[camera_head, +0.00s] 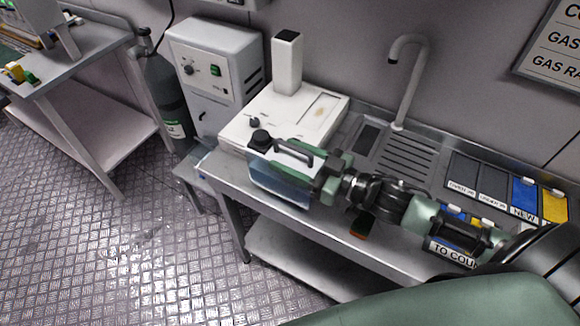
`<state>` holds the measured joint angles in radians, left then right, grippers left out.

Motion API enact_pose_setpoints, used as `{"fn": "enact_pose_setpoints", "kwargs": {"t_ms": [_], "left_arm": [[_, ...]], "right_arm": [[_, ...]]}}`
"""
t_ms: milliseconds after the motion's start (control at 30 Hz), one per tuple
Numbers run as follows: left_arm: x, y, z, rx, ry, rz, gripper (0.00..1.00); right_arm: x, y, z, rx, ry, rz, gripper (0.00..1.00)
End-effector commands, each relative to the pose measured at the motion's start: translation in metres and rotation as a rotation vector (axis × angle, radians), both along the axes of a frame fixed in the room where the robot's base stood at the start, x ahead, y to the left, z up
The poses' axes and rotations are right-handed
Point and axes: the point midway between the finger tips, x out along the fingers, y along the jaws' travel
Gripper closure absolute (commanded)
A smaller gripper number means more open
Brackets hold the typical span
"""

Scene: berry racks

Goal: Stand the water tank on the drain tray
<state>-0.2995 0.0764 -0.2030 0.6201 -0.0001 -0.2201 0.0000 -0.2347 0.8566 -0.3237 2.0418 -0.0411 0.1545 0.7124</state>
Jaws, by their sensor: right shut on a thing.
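The water tank (280,185) has a clear bluish body, a white top with a black handle, and a dark cap. It is in front of the white machine, over the counter's front left part. I cannot tell whether its base touches anything. My right gripper (328,178), with green fingers, is shut on the tank's right end. The drain tray (398,157) appears to be the grooved metal area below the tap, right of the white machine and behind my right arm. Nothing stands on its visible part. My left gripper is not in view.
The white machine (240,128) with an upright column stands behind the tank. A curved tap (408,80) rises behind the drain tray. Labelled dark, blue and yellow bins (524,195) are at right. A gas cylinder (165,95) and grey cabinet (212,65) are at left.

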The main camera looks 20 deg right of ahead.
Motion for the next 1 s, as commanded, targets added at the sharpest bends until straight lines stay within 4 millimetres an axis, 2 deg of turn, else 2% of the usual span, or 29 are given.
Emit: {"fn": "enact_pose_setpoints", "kwargs": {"t_ms": [233, 700, 733, 800, 1000], "left_arm": [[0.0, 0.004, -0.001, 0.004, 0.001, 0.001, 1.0], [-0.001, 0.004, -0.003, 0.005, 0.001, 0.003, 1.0], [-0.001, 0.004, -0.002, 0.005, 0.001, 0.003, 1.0], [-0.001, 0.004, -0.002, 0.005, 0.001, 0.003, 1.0], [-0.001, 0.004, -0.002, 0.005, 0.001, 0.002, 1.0]], "right_arm": [[0.0, 0.001, -0.031, 0.005, -0.002, 0.0, 1.0], [0.0, 0.001, -0.039, 0.003, -0.004, 0.002, 1.0], [0.0, 0.0, -0.041, 0.0, 0.001, 0.0, 0.37], [0.0, 0.0, -0.041, 0.0, 0.002, 0.0, 0.24], [0.0, 0.0, -0.041, 0.0, 0.001, 0.0, 0.24]]}}
